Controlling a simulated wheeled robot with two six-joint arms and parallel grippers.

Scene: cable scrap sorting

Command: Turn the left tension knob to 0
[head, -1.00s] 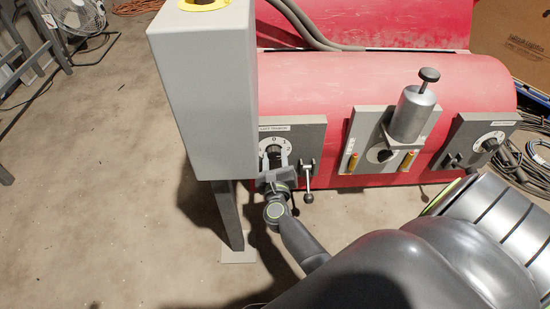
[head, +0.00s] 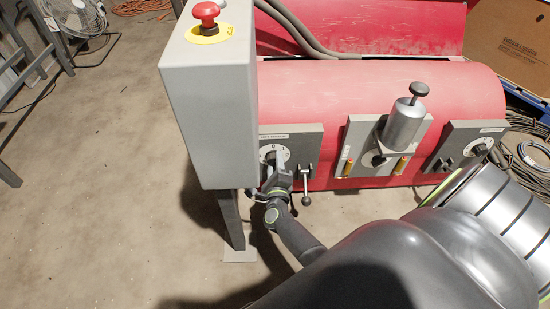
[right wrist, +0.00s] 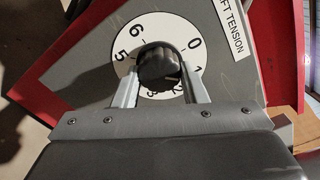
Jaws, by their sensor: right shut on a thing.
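The left tension knob (right wrist: 158,63) is black and ribbed, at the centre of a white numbered dial (right wrist: 186,31) on a grey panel labelled for left tension. In the right wrist view the 0 is at the dial's upper right, and 5 and 6 are at the left. I cannot make out the knob's pointer mark. My right gripper (right wrist: 160,75) is shut on the knob, one finger on each side. In the head view the right gripper (head: 275,170) reaches the dial (head: 285,152) from below and partly hides the knob. My left gripper is not in view.
A grey box (head: 210,110) with a red button (head: 206,12) stands close left of the panel. A small lever (head: 306,185) hangs just right of the gripper. A middle panel carries a metal cylinder (head: 405,122). Another black knob (head: 479,150) is on the right panel.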

